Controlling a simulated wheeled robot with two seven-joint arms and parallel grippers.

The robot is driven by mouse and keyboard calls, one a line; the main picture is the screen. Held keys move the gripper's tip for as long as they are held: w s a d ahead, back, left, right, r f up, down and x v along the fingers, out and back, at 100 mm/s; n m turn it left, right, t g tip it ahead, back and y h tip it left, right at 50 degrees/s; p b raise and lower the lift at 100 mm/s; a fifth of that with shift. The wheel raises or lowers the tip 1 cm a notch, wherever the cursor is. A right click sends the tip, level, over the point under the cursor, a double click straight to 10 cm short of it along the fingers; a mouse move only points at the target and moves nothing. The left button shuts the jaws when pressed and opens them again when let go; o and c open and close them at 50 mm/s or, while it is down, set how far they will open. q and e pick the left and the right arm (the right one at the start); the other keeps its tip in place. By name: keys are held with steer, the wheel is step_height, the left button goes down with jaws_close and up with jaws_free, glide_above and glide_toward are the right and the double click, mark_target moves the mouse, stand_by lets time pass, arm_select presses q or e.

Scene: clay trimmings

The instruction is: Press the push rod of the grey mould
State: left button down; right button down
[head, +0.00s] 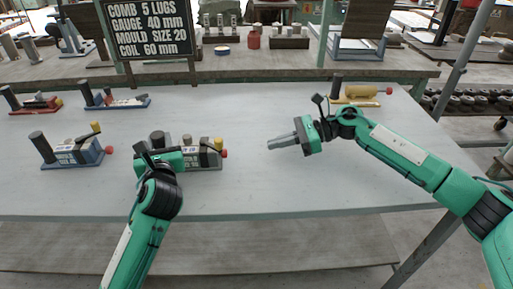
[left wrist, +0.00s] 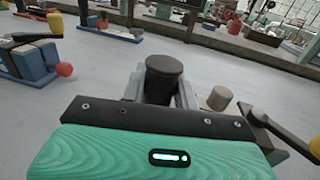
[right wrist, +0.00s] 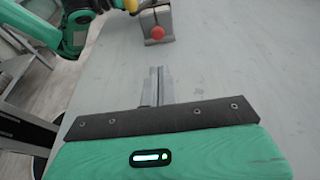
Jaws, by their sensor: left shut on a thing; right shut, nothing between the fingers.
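The grey mould (head: 205,157) stands on the table in front of my left arm, partly hidden by it. A red knob (head: 224,154), apparently the push rod's end, sticks out at its right end; the right wrist view shows this knob (right wrist: 157,32) too. A yellow-topped part (head: 218,144) stands beside it. My left gripper (head: 158,148) is shut on the mould's dark upright post, seen in the left wrist view (left wrist: 165,72). My right gripper (head: 271,146) is shut and empty, its tips pointing left, apart from the red knob.
A blue mould (head: 75,152) stands to the left. A red mould (head: 35,105) and another blue mould (head: 118,101) stand behind it. A yellow mould (head: 360,94) stands beyond my right arm. A dark sign (head: 148,30) rises at the back. The table between red knob and right gripper is clear.

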steer(key=shift+v, duration=1.45)
arm_select(q)
steer(key=c, duration=1)
jaws_free()
steer(key=shift+a, duration=0.1)
